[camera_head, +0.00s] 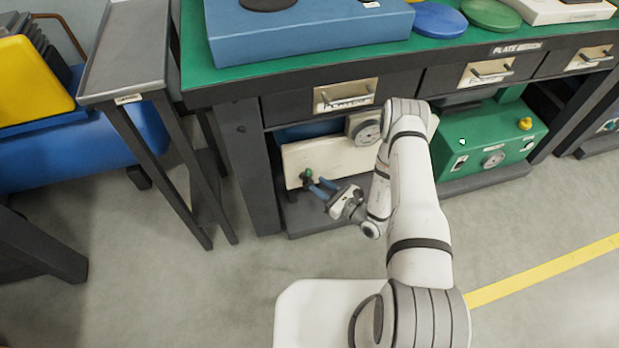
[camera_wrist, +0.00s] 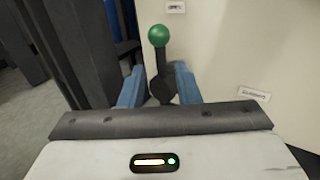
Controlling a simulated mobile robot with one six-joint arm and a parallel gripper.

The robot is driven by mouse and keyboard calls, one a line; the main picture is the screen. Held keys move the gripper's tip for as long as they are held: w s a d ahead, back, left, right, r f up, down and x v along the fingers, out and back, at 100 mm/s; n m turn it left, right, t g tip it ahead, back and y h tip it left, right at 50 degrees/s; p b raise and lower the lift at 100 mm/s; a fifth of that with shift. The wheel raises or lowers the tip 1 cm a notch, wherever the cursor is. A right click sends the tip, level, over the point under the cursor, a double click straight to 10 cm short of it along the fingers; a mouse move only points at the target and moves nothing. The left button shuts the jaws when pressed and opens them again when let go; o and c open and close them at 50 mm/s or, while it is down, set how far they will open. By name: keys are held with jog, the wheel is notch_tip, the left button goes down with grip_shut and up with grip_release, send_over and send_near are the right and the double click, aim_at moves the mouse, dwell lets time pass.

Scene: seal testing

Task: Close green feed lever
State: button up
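The green feed lever (camera_wrist: 158,36) has a round green knob on a dark stem with a dark round pivot, mounted on a cream panel (camera_wrist: 225,45). In the wrist view it stands upright, leaning slightly left. My gripper (camera_wrist: 160,88) is open, with one blue finger on each side of the lever's stem and pivot; the knob reaches beyond the fingertips. I cannot tell whether a finger touches the stem. In the head view the green knob (camera_head: 307,174) shows at the tips of my gripper (camera_head: 321,186), low under the bench.
The cream panel also carries a round gauge (camera_head: 367,131). A green box (camera_head: 488,138) with a yellow knob stands to its right. A dark bench leg (camera_head: 248,168) is close on the left. Drawers (camera_head: 345,96) hang above. The floor in front is clear.

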aim_at(309, 182)
jog(key=b+x, duration=0.1)
jog(key=x, duration=0.4)
jog(key=shift+w+a, duration=0.3)
jog(key=shift+c, duration=0.4)
grip_shut()
